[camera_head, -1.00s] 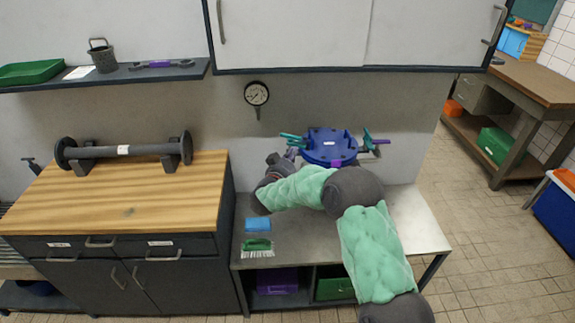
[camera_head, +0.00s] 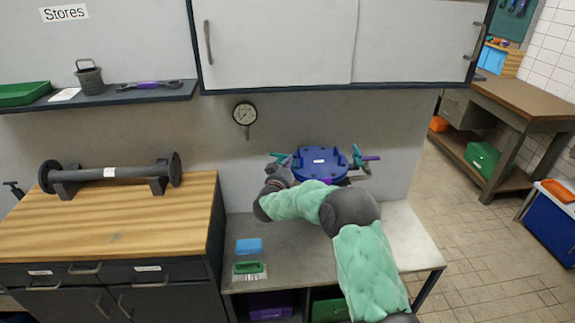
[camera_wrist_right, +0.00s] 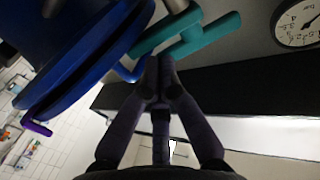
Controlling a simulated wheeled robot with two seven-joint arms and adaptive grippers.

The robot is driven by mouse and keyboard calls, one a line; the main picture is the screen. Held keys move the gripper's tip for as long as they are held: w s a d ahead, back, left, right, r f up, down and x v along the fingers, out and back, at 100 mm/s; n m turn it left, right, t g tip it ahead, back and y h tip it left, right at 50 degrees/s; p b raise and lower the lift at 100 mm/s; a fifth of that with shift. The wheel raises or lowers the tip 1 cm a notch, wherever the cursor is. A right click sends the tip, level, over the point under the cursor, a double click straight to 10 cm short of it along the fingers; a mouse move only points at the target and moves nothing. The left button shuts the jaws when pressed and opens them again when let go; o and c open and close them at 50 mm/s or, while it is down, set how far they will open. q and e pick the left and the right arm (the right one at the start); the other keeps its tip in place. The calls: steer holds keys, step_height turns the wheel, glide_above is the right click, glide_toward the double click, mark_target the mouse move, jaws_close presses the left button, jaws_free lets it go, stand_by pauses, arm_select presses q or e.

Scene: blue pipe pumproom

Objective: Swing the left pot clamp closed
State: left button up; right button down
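The blue pot (camera_head: 320,163) with its bolted round lid stands at the back of the grey bench. The left pot clamp's teal handle (camera_head: 278,155) sticks out to the left of the lid, and it also shows in the wrist view as a teal bar (camera_wrist_right: 190,38) beside the blue rim (camera_wrist_right: 85,75). My right gripper (camera_head: 287,168) is at the pot's left side, just below this clamp. In the wrist view its fingers (camera_wrist_right: 160,62) are together, with their tips close to the teal bar; contact is unclear. The right clamp (camera_head: 358,157) is teal with a purple end. My left gripper is out of view.
A blue block (camera_head: 249,246) and a green brush (camera_head: 249,268) lie on the bench (camera_head: 390,225) at left front. A pressure gauge (camera_head: 244,114) hangs on the wall behind. A white cabinet (camera_head: 280,40) overhangs the bench. The bench's right part is clear.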

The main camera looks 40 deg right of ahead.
steer(key=shift+w+d+n+t+y+b, duration=0.1)
steer(key=shift+d+n+t+y+b, duration=0.4)
steer(key=shift+d+n+t+y, duration=0.6)
steer(key=shift+f, duration=0.1)
